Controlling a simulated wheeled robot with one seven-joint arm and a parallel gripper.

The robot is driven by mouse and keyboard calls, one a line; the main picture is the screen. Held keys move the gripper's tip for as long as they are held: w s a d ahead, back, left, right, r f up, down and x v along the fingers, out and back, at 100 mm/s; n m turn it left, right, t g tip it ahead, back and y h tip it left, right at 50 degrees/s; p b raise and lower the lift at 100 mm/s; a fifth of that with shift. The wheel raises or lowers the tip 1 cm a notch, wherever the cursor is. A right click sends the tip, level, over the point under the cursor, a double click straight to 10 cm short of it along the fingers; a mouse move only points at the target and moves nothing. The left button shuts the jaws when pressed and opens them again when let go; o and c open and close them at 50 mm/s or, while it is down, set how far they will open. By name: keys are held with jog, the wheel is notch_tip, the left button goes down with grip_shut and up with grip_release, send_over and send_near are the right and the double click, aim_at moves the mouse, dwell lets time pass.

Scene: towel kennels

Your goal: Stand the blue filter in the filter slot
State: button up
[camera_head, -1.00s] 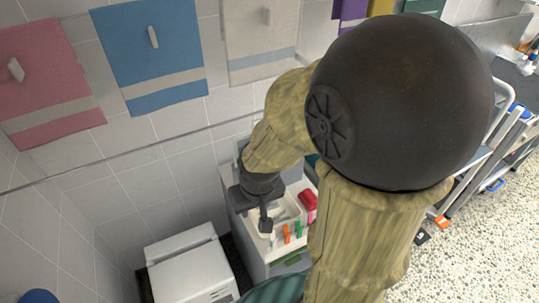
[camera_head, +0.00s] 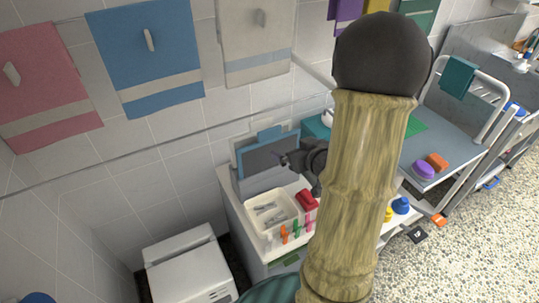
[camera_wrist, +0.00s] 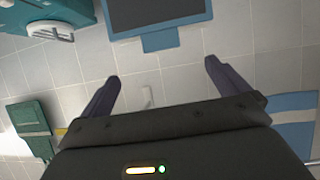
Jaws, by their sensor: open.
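The blue filter (camera_head: 266,152), a dark grey panel in a blue frame with a tab on top, stands upright at the back of the white counter. Its frame also shows at the top of the wrist view (camera_wrist: 160,32), cut off by the picture edge. My gripper (camera_head: 284,160) is beside the filter's right part in the head view, its open fingers (camera_wrist: 160,78) empty in the wrist view. I cannot tell whether it touches the filter. The filter's lower edge is hidden, and I cannot make out the slot.
A white tray (camera_head: 247,223) with grey pieces stands on the counter, with a red item (camera_head: 307,199) beside it and orange and green clips in front. A teal box (camera_head: 314,127) is behind my arm. Towels hang on the wall. A trolley (camera_head: 440,141) stands right.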

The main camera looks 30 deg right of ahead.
jog(key=shift+s+d+r+t, duration=0.15)
jog(key=shift+d+r+t, duration=0.15)
jog(key=shift+t, duration=0.2)
jog(key=shift+r+p, duration=0.1)
jog(key=shift+p, duration=0.2)
jog(key=p, duration=0.6)
send_near(270, 131)
jog(key=x, duration=0.4)
jog(key=shift+p, duration=0.3)
